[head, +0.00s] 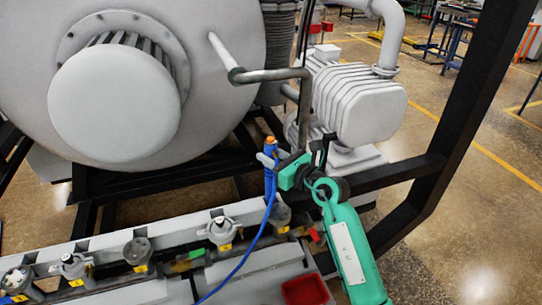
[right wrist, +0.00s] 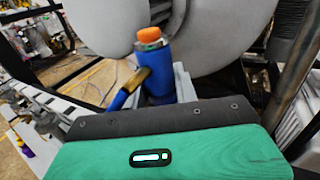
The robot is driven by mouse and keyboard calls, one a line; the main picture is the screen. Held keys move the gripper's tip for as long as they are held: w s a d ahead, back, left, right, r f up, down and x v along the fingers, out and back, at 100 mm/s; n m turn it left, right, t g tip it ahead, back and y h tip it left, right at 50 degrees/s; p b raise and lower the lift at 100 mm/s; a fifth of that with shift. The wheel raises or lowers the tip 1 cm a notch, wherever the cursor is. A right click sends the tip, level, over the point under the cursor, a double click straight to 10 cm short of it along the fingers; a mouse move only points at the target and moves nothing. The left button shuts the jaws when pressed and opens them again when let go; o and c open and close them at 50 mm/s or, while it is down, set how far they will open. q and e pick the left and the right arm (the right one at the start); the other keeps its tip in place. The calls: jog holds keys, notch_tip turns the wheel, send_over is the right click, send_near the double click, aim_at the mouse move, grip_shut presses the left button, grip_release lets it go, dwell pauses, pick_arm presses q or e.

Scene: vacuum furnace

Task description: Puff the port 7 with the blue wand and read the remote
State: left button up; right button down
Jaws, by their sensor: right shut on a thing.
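The blue wand (head: 270,178) stands upright with an orange tip at its top, above the row of ports. A blue hose hangs from it. My right gripper (head: 275,163) is shut on the wand near its upper part. In the right wrist view the wand (right wrist: 157,70) rises beyond the dark edge of the gripper. Ports with yellow tags line the grey rail, among them a capped one (head: 138,251) and a winged one (head: 220,231). The tag numbers are too small to read, so I cannot tell which is port 7. I cannot make out the remote. My left gripper is out of view.
The large grey furnace chamber (head: 215,95) fills the back left. A ribbed grey pump (head: 350,105) and bent pipe (head: 270,75) stand behind the wand. A black frame post (head: 475,100) rises at right. A red tray (head: 305,291) sits at the front.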

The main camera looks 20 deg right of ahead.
notch_tip(320, 180, down, 3)
jog(key=shift+f+b, duration=0.15)
jog(key=shift+b, duration=0.9)
jog(key=shift+f, duration=0.2)
jog(key=c, duration=1)
grip_release()
jog(key=b+v, duration=0.3)
jog(key=v, duration=1.1)
